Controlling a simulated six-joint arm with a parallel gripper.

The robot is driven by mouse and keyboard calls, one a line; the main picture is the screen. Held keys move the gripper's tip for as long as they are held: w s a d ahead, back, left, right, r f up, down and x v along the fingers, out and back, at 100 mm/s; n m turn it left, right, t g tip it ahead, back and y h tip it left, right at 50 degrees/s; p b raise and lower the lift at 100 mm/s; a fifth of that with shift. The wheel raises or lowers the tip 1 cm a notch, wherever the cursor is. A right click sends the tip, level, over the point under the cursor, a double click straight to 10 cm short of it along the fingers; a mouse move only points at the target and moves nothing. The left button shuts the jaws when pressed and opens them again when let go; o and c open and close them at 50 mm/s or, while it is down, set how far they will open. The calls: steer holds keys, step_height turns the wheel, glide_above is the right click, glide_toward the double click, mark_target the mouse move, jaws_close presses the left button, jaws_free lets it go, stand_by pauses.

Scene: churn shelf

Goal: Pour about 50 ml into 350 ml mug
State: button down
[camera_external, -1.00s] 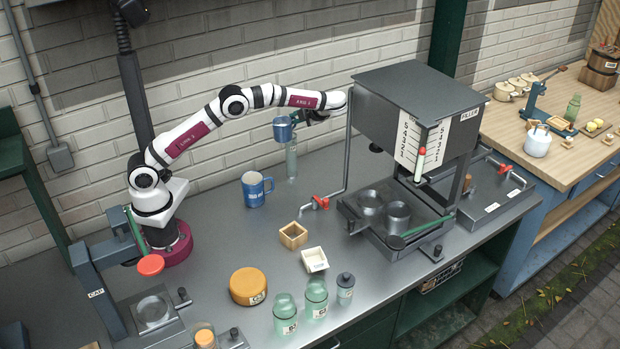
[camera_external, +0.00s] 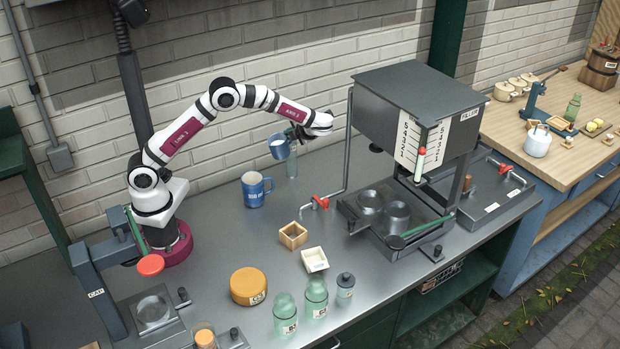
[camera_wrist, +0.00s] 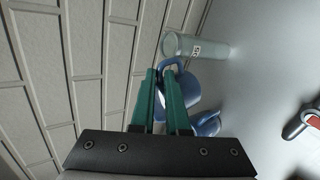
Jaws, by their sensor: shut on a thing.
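My gripper (camera_external: 299,133) is shut on the handle of a small blue cup (camera_external: 279,149), held in the air above the counter near the wall. The cup is tilted toward the left; its pale mouth shows, but I cannot tell its fill. No stream shows. A larger blue mug (camera_external: 254,192) with white lettering, too small to read surely, stands upright on the counter, below and left of the held cup. In the wrist view the green fingers (camera_wrist: 164,80) grip the held cup's handle (camera_wrist: 172,66), and the standing mug (camera_wrist: 207,123) is partly hidden beyond.
A clear tall glass cylinder (camera_external: 292,163) stands right behind the held cup. A filler machine (camera_external: 420,100) with a red-handled tap (camera_external: 320,202) is at right. A wooden box (camera_external: 293,235), a white dish (camera_external: 315,259) and green jars (camera_external: 286,313) stand in front.

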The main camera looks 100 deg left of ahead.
mark_target(276, 150)
steer(key=shift+n+t+y, duration=0.3)
steer(key=shift+n+y, duration=0.1)
steer(key=shift+y, duration=0.1)
steer(key=f, duration=0.2)
steer(key=d+f, duration=0.1)
steer(key=f, duration=0.2)
steer(key=s+f, duration=0.1)
steer(key=f, duration=0.1)
steer(key=shift+d+f, duration=0.15)
steer(key=shift+d, duration=0.15)
steer(key=shift+s+d+r, duration=0.2)
steer(key=shift+d+r, duration=0.05)
steer(key=shift+r, duration=0.05)
steer(key=shift+s+d+r+n+y, duration=0.2)
steer(key=shift+s+d+n+y, duration=0.1)
steer(key=shift+n+y, duration=0.1)
steer(key=shift+s+d+r+n+t+y+p, duration=0.25)
steer(key=shift+s+d+r+y, duration=0.1)
steer(key=shift+d+r, duration=0.2)
steer(key=shift+s+d+r+n+t+y+p, duration=0.2)
steer(key=shift+s+d+r+n+y, duration=0.1)
steer(key=shift+d+r, duration=0.25)
steer(key=shift+s+r, duration=0.1)
steer(key=shift+r, duration=0.1)
steer(key=shift+s+d+r+n+y+p, duration=0.15)
steer(key=shift+d+n+y+p, duration=0.15)
steer(key=shift+p, duration=0.35)
